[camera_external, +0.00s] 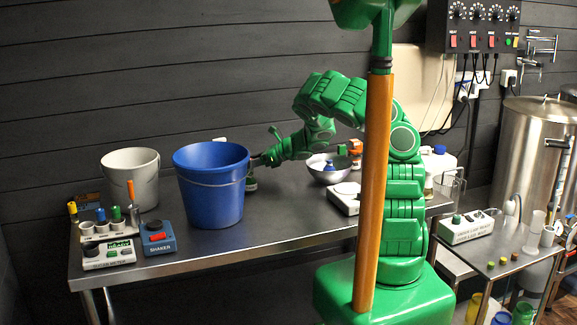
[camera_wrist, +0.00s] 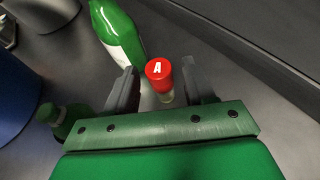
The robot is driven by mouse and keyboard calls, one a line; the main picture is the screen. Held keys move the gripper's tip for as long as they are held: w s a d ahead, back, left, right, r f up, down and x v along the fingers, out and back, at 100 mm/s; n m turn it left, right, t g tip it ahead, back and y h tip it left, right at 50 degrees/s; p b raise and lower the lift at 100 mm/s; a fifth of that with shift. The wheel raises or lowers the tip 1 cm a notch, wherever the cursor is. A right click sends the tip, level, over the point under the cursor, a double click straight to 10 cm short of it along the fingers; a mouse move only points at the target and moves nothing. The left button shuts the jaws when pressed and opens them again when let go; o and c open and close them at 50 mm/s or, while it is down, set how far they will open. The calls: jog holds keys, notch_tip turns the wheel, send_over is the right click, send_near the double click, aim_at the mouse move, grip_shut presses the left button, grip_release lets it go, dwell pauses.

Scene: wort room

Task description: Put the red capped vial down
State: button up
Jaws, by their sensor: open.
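The red capped vial (camera_wrist: 159,72) stands on the steel table in the wrist view, its cap marked with a white "A". A bit of its pale body shows under the cap. My gripper (camera_wrist: 160,82) is open, with one dark finger on each side of the vial and a gap on both sides. In the external view my gripper (camera_external: 262,160) is low over the table behind the blue bucket, and the vial cannot be made out there.
A green bottle with a white label (camera_wrist: 118,35) lies close beside the left finger. A smaller green-capped item (camera_wrist: 66,118) is at lower left. The steel table (camera_external: 270,225) is clear in front.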

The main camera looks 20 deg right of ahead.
jog(key=shift+r, duration=0.15)
jog(key=v, duration=1.2)
